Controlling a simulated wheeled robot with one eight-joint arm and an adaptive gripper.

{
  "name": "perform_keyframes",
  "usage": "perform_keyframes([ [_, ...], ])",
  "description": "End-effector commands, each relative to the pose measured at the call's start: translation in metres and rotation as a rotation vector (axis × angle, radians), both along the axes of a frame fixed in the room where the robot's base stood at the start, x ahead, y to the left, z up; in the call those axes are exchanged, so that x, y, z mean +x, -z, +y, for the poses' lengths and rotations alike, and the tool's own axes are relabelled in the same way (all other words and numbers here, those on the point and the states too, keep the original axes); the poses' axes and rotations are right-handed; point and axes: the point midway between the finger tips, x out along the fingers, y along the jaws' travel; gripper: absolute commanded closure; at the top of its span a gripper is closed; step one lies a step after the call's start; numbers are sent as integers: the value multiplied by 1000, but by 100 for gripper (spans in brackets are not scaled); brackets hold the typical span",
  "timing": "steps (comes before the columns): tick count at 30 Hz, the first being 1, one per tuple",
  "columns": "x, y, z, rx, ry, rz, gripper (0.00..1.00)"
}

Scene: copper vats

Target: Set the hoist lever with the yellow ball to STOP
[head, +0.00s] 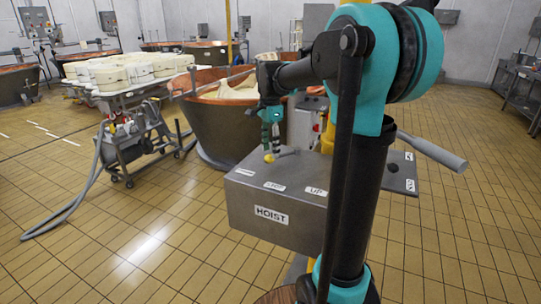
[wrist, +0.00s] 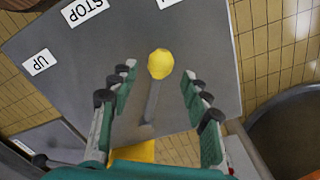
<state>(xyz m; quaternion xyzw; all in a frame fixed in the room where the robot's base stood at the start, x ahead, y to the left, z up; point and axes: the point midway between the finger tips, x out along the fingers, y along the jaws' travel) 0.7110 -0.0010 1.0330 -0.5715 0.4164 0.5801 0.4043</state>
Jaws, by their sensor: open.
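The hoist box (head: 270,232) is grey, with a HOIST label on its front. Its lever ends in a yellow ball (head: 269,157), also in the wrist view (wrist: 160,64). The lever rod (wrist: 151,103) points toward a partly cut-off label (wrist: 166,3) at the top of the wrist view, away from STOP (wrist: 86,11) and UP (wrist: 40,62). In the head view the STOP label (head: 274,187) lies between the leftmost label (head: 245,172) and UP (head: 315,191). My gripper (head: 270,143) is open over the ball, its fingers (wrist: 160,75) on either side with gaps.
A grey handle (head: 435,150) rises at the box's right, near a black knob (head: 393,168) and more labels. A copper vat (head: 225,125) stands behind. A cart with white moulds (head: 125,72) is at the left. The tiled floor at left front is mostly clear, with a hose (head: 75,205).

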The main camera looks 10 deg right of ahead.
Motion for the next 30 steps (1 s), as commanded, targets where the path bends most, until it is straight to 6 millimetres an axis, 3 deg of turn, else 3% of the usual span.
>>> perform_keyframes([
  [7, -1, 27, 0, 0, 0, 0, 52],
  [18, -1, 31, 0, 0, 0, 0, 53],
  [30, -1, 30, 0, 0, 0, 0, 100],
])
